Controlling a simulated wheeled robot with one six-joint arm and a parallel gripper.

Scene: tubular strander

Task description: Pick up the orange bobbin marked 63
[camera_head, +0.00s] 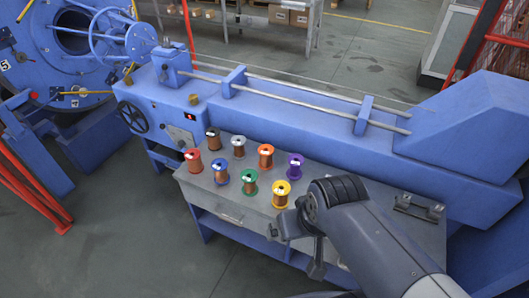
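The orange bobbin (265,156) stands upright on the grey bench top, in the back row between the white bobbin (238,147) and the purple bobbin (295,166). It has orange flanges and copper-brown windings; its marking is too small to read. My arm reaches in from the lower right, and its wrist end with my gripper (290,225) is over the front edge of the bench, in front of the yellow bobbin (282,194). My gripper is apart from the orange bobbin. Its fingers are too small and partly hidden, so their opening does not show.
Red (194,161), black (213,139), blue (220,172) and green (250,183) bobbins stand close around on the bench (190,187). The blue machine beam (300,112) with steel rods runs behind them. A metal bracket (418,208) sits at the bench's right.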

